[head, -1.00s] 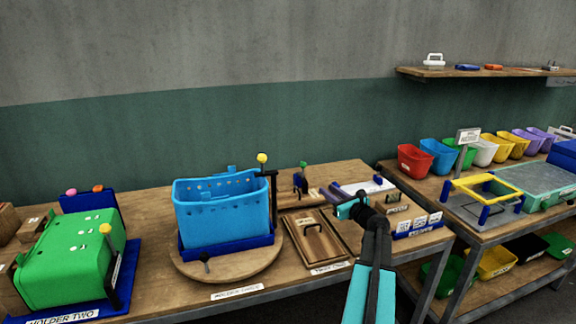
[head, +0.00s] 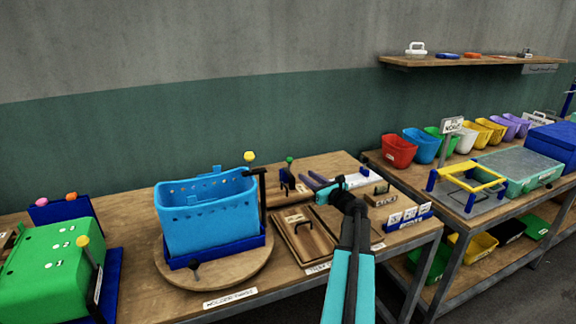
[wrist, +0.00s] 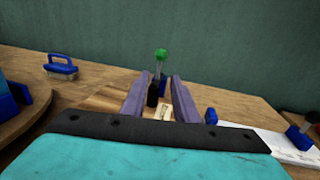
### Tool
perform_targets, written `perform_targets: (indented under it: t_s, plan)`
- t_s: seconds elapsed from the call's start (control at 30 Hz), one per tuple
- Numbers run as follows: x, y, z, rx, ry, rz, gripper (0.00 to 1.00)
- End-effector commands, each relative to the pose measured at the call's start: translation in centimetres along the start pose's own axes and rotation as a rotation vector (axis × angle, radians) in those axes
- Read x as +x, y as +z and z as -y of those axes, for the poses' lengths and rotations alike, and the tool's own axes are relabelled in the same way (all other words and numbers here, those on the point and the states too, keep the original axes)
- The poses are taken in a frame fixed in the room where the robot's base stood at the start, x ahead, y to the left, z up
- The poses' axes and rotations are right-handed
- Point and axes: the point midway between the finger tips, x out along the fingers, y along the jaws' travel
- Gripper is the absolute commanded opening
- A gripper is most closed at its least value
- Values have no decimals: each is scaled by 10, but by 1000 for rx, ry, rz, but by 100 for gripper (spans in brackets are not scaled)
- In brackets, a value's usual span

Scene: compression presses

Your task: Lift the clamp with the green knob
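The clamp's green knob (head: 290,160) tops a dark upright lever behind the wooden box on the table in the head view. In the wrist view the green knob (wrist: 160,55) stands on a grey stem above a blue and black clamp body (wrist: 158,90). My gripper (head: 312,181) reaches toward it from the right in the head view. Its two purple-grey fingers (wrist: 160,92) are apart in the wrist view, with the clamp seen between and beyond them. Nothing is held. Contact with the clamp does not show.
A blue perforated basket (head: 208,215) with a yellow-knobbed lever (head: 249,157) stands on a round wooden turntable (head: 190,286) to the left. A lidded wooden box (head: 300,238) lies before the clamp. A blue-handled item (wrist: 61,66) sits at left in the wrist view.

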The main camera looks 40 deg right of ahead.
Motion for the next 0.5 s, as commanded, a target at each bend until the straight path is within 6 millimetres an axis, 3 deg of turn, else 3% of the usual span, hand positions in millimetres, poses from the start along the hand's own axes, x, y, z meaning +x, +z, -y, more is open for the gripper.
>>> perform_targets:
  t_s: [0.5]
  plan:
    - [52,1,0,1,2,0,27]
